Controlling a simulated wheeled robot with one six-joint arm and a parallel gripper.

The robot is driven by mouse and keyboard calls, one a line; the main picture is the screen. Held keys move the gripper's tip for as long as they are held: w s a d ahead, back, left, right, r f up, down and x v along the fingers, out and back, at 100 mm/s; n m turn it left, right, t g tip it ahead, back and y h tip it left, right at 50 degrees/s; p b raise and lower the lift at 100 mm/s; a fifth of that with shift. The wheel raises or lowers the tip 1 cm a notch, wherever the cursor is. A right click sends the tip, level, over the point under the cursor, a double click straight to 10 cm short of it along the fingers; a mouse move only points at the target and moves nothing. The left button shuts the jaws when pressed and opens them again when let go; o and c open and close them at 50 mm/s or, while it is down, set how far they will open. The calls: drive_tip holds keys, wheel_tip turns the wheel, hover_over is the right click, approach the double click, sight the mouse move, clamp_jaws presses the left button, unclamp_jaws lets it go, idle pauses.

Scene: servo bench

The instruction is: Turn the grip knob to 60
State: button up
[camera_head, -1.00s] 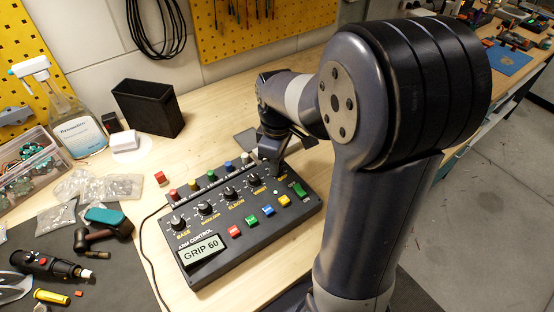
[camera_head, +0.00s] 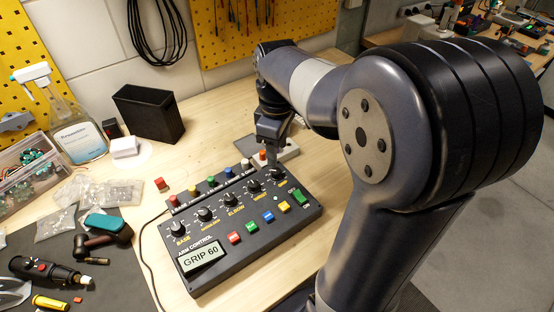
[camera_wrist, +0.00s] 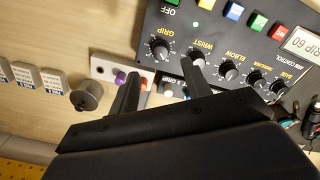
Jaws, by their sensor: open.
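The dark control box (camera_head: 245,245) lies on the wooden bench with a row of black knobs. Its display (camera_head: 201,257) reads "GRIP 60". The grip knob (camera_head: 278,174) is at the right end of the row, past the wrist knob (camera_head: 253,187). In the wrist view the grip knob (camera_wrist: 160,49) shows whole, its white mark hard to read. My gripper (camera_head: 272,162) points down just behind the grip knob, slightly above the panel. In the wrist view my gripper (camera_wrist: 160,66) has its fingers spread and empty, with the knob clear of them.
A black bin (camera_head: 148,114), spray bottle (camera_head: 75,130) and tools crowd the left.

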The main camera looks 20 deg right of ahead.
sight(277, 171)
wheel_tip(277, 171, up, 4)
drive_tip(key=shift+f, duration=0.1)
idle(0.4)
wheel_tip(277, 171, down, 11)
drive_tip(key=shift+r, duration=0.1)
idle(0.4)
